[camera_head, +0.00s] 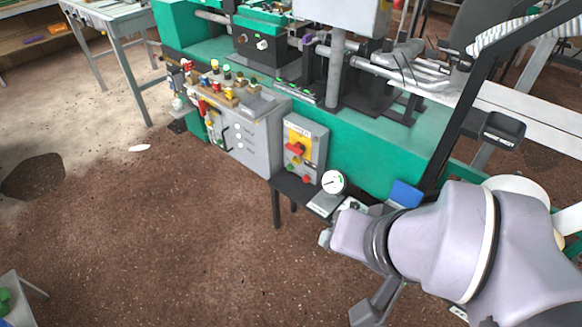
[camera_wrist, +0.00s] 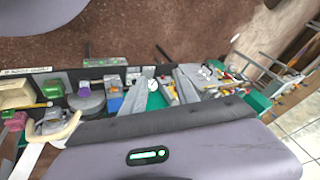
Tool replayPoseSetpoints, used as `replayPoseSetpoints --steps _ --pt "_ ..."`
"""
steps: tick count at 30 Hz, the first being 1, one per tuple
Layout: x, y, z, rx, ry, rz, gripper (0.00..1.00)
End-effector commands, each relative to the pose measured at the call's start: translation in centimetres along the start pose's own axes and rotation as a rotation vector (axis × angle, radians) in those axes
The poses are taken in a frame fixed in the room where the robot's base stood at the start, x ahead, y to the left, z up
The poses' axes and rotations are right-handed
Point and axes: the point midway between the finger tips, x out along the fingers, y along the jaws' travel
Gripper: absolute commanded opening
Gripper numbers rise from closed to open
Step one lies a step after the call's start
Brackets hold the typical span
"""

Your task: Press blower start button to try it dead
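A grey control box (camera_head: 312,136) with a yellow plate and a red rotary handle (camera_head: 295,149) is fixed to the front of the green machine. Below the handle are a small green button (camera_head: 289,167) and a red button (camera_head: 306,179). Lettering is too small to read, so I cannot tell which is the blower start. My arm fills the lower right of the head view, its forward end below and right of the box. My gripper (camera_wrist: 163,76) shows two grey fingers, apart, in the wrist view, with no held thing seen. The box is not clear there.
A round white gauge (camera_head: 333,182) and small items sit on a dark shelf just below the box. A grey cabinet (camera_head: 254,137) with coloured bottles and parts on top stands left of it. A grey table (camera_head: 112,22) is farther left. Brown floor in front is mostly open.

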Motion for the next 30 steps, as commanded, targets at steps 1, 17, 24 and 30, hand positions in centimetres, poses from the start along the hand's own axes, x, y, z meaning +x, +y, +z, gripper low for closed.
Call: replayPoseSetpoints --steps 1,17,24,30 --pt "0.00 0.00 0.00 0.000 0.000 0.000 0.36" --pt "0.00 0.00 0.00 0.000 0.000 0.000 0.17" --pt "0.00 0.00 0.00 0.000 0.000 0.000 0.00" --pt "0.00 0.00 0.00 0.000 0.000 0.000 0.00"
